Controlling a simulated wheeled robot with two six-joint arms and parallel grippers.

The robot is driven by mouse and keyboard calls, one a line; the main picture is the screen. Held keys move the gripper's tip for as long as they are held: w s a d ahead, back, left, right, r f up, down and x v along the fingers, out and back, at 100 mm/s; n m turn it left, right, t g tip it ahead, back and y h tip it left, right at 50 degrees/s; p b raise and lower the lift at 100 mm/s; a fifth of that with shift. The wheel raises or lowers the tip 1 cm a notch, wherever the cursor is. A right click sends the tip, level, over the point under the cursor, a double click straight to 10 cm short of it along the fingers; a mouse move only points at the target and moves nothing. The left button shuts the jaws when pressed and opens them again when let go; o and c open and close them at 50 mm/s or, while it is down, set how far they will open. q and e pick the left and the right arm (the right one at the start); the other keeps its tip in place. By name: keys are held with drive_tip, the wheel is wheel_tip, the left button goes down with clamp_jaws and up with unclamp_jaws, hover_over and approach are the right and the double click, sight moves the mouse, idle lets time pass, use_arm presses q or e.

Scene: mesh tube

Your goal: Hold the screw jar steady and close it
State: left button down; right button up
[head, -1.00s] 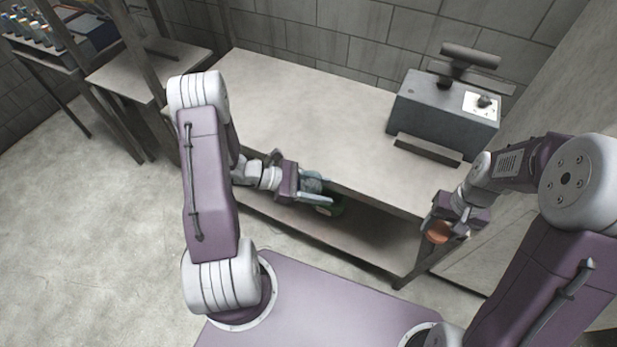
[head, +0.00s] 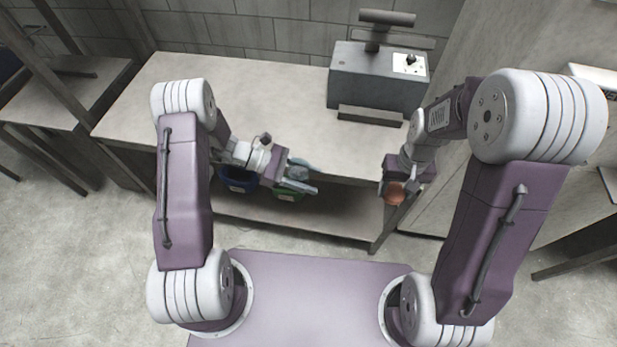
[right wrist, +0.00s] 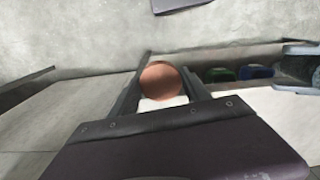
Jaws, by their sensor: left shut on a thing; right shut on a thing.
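My left gripper (head: 301,181) is shut on the pale blue-grey jar (head: 297,172), in front of the table's front edge. The fingers cover part of the jar, and I cannot make out its rim. My right gripper (head: 394,190) is shut on a round orange-brown lid (head: 397,194), to the right of the jar and clearly apart from it. In the right wrist view the lid (right wrist: 160,80) sits between the two fingertips of my right gripper (right wrist: 158,85). A bluish-grey shape at that view's right edge is cut off.
The long grey table (head: 235,100) has a large bare top. A dark boxy machine (head: 375,78) stands at its back right. A blue bin (head: 237,182) and a green bin (head: 288,196) sit on the lower shelf. Another table (head: 50,95) stands at left.

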drive_tip(key=w+a+r+n, duration=0.2)
drive_tip(key=w+r, duration=0.1)
drive_tip(key=r, duration=0.2)
drive_tip(key=n, duration=0.7)
approach(299, 160)
drive_tip(key=s, duration=0.2)
drive_tip(key=shift+s+d, duration=0.25)
drive_tip(key=shift+s, duration=0.15)
drive_tip(key=shift+f, duration=2.05)
drive_tip(key=shift+f, duration=0.9)
